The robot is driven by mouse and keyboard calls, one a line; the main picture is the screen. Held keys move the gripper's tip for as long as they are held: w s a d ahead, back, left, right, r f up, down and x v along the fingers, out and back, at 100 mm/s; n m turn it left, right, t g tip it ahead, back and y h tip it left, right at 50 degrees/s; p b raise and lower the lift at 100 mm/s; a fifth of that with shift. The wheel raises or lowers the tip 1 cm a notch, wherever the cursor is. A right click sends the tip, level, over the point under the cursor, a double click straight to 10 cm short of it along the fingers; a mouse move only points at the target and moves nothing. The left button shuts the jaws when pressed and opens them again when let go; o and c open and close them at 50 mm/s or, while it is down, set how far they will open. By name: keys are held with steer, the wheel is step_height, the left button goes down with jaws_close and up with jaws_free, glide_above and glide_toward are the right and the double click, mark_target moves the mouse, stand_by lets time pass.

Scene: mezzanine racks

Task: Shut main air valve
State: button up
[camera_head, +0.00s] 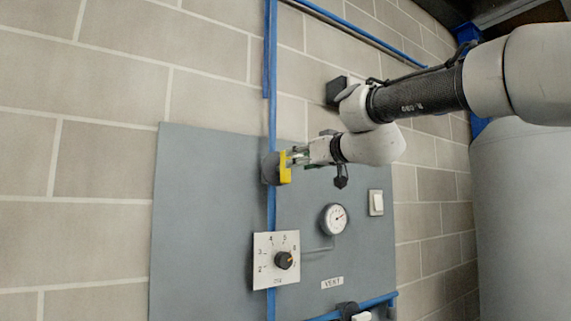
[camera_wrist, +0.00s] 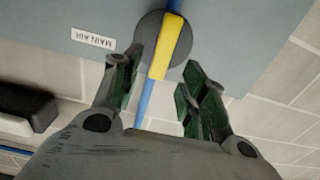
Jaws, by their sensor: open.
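The main air valve has a yellow lever handle (camera_head: 286,168) on a round dark grey body (camera_head: 268,168) on a vertical blue pipe (camera_head: 271,100). In the wrist view the yellow handle (camera_wrist: 166,48) lies in line with the blue pipe, across the round body (camera_wrist: 150,30). A "MAIN AIR" label (camera_wrist: 93,38) is beside it. My gripper (camera_head: 297,156) is at the handle, coming from the right. In the wrist view my gripper (camera_wrist: 158,78) is open, its fingers on either side of the handle's lower end. I see gaps on both sides; contact is not clear.
The grey panel (camera_head: 205,220) also carries a numbered dial (camera_head: 277,260), a round gauge (camera_head: 334,219), a white switch (camera_head: 376,202) and a "VENT" label (camera_head: 332,282). A lower blue pipe (camera_head: 375,302) has a fitting at the bottom. A large grey tank (camera_head: 520,220) stands at right.

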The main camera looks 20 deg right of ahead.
mark_target(281, 168)
steer(key=x, duration=0.7)
steer(key=shift+w+a, duration=0.15)
steer(key=shift+w, duration=0.1)
jaws_close()
